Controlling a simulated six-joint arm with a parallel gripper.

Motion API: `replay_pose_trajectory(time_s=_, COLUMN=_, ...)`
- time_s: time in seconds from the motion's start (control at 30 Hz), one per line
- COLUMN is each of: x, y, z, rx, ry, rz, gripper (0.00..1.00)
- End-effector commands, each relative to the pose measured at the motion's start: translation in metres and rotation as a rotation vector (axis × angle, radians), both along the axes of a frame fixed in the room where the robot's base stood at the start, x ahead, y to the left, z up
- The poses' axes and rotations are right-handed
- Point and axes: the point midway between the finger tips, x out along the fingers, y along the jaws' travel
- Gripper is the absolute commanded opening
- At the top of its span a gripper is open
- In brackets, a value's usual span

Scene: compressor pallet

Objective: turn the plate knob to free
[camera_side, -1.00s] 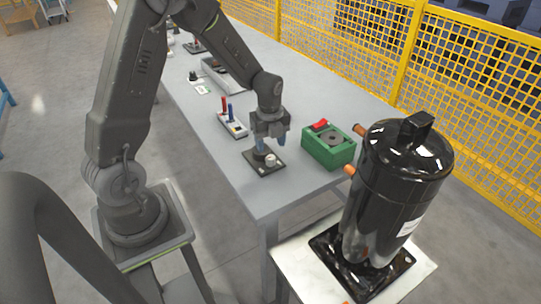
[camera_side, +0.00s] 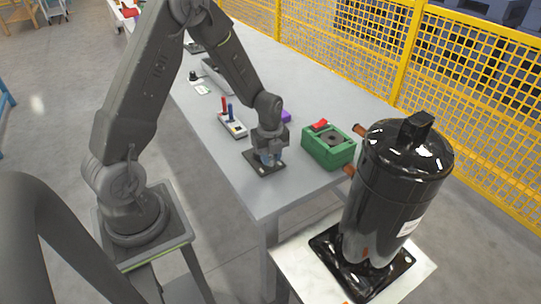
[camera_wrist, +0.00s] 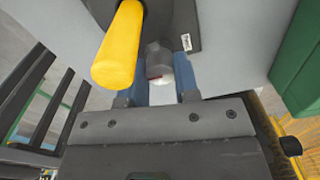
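The dark plate (camera_side: 250,158) lies on the grey table near its front end, mostly under my gripper (camera_side: 268,158). In the wrist view the plate (camera_wrist: 188,15) carries a small white label (camera_wrist: 187,42), too small to read. A grey knob (camera_wrist: 158,58) with a red mark shows between the two blue fingers of my gripper (camera_wrist: 162,78). The fingers stand apart, one on each side of the knob. I cannot tell whether they touch it. The knob is largely hidden in the side view, and its setting cannot be read.
A yellow cylinder (camera_wrist: 118,45) stands close by, left of the knob in the wrist view. A green box (camera_side: 328,150) with a red switch is to the right. Red and blue handles (camera_side: 227,110) stand behind. A black compressor (camera_side: 395,195) is at the front right.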

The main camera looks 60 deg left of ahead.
Motion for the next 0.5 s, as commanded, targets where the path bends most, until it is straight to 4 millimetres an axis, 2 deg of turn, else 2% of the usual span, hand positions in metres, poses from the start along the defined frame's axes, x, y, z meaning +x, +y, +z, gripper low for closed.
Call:
replay_pose_trajectory(time_s=0.03, x=0.0000, y=0.0000, z=0.0001, rx=0.000, ry=0.000, rz=0.000, gripper=0.24)
replay_pose_trajectory(time_s=0.23, x=0.0000, y=0.0000, z=0.0002, rx=0.000, ry=0.000, rz=0.000, gripper=0.05)
replay_pose_trajectory(time_s=0.5, x=-0.0001, y=-0.0001, z=0.0002, rx=0.000, ry=0.000, rz=0.033, gripper=0.05)
